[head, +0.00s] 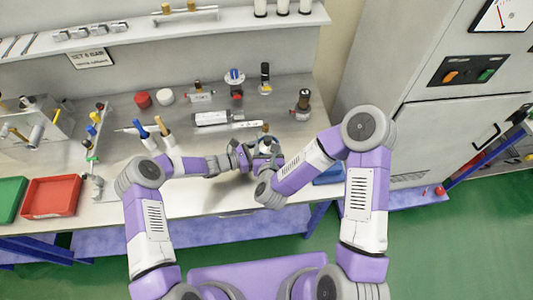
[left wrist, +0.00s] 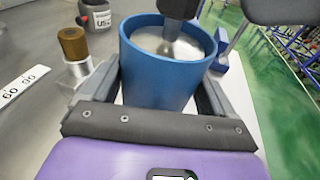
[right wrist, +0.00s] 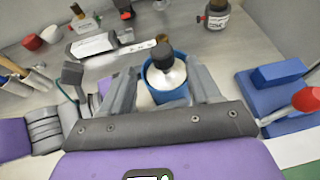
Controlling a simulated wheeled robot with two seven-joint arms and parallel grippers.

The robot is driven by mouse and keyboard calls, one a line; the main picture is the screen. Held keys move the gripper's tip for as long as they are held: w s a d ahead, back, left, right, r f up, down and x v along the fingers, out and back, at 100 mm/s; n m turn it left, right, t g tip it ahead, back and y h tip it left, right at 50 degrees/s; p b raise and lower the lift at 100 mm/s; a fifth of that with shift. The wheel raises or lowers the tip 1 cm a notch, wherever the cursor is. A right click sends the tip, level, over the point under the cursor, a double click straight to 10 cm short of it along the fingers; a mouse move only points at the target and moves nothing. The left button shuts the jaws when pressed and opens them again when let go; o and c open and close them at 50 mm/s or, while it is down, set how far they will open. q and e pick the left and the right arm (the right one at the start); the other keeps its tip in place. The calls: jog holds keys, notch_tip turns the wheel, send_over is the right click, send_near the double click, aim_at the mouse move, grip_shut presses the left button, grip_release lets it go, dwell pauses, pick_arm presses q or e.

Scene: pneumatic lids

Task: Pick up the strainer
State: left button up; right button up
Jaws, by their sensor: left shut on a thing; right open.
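A blue cup (left wrist: 158,75) stands between the fingers of my left gripper (left wrist: 160,85), which is shut on it. A silvery domed piece (right wrist: 168,76) with a black knob sits in the cup's opening; the rest of it is hidden inside. My right gripper (right wrist: 164,85) is open, its fingers at either side of the cup and domed piece. In the head view both grippers meet over the bench and largely hide the cup. A brown-topped clear cylinder (left wrist: 75,45) stands apart beyond the cup, possibly the strainer; I cannot tell for certain.
A white marked cylinder (head: 212,118) lies behind the grippers. A dark gauge-topped fitting (head: 301,103) stands at the right, and blue blocks (right wrist: 275,85) lie near the bench's right end. Red and green trays (head: 50,197) are far left. The bench front has bare room.

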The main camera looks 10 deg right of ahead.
aim_at(266, 136)
jog(key=x, duration=0.7)
jog(key=shift+w+r, duration=0.1)
jog(key=shift+w, duration=0.4)
grip_shut()
